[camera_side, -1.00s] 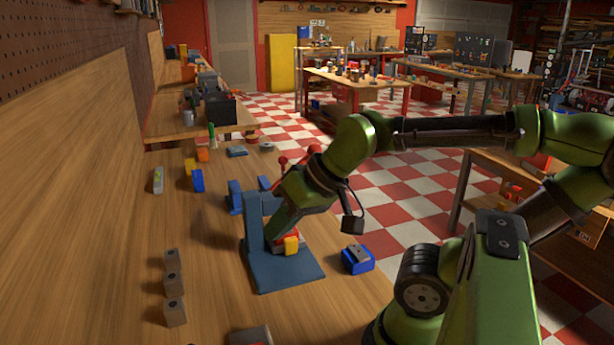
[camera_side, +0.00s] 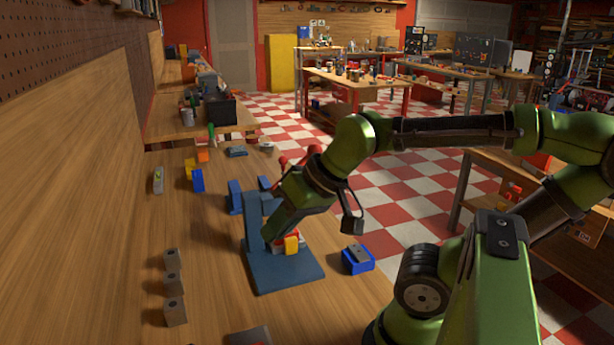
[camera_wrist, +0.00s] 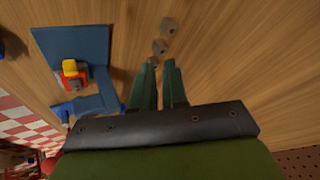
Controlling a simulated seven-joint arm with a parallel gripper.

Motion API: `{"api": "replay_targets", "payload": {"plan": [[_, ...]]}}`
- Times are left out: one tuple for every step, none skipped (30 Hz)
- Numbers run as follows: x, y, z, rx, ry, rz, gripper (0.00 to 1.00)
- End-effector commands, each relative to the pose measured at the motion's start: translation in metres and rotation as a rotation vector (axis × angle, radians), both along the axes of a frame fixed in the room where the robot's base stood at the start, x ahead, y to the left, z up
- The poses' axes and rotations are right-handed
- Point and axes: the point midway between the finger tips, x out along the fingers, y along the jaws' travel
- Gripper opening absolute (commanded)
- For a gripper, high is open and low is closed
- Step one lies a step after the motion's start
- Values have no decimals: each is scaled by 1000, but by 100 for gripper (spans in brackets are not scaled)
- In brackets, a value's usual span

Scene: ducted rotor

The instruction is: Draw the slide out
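A blue fixture (camera_side: 287,272) with a flat base plate and an upright stands on the wooden bench; it also shows at upper left in the wrist view (camera_wrist: 90,42). A red part with a yellow block (camera_side: 291,244) sits on its plate, and the yellow block also shows in the wrist view (camera_wrist: 71,67). I cannot tell which part is the slide. My gripper (camera_wrist: 160,64) has its two green fingers apart with bare bench between them. It is beside the fixture, not around the yellow block. In the side view my wrist hides part of the upright.
Several grey blocks (camera_side: 173,284) stand in a row left of the fixture. A blue block with a grey top (camera_side: 358,258) sits to its right. Small coloured blocks (camera_side: 197,180) lie farther back. The bench between the grey blocks and the fixture is clear.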

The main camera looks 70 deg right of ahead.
Motion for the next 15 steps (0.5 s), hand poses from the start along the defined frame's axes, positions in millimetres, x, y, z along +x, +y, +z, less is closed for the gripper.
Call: {"api": "replay_targets", "payload": {"plan": [[2, 1, -5, 7, 24, 6, 21], [4, -1, -8, 13, 42, 6, 26], [9, -7, -12, 9, 68, 3, 32], [13, -15, -17, 3, 95, -9, 37], [18, -24, -22, -8, 123, -27, 41], [24, -39, -29, -26, 165, -63, 48], [29, -53, -35, -45, 195, -97, 52], [34, -67, -40, -66, 225, -134, 57], [39, -87, -47, -99, 262, -190, 63], [42, -103, -51, -126, 285, -234, 64], [44, -117, -54, -151, 304, -277, 64], [46, -135, -57, -184, 321, -332, 64], [47, -146, -58, -206, 330, -368, 64], [48, -156, -57, -223, 332, -402, 64], [48, -168, -56, -241, 331, -441, 64]]}}
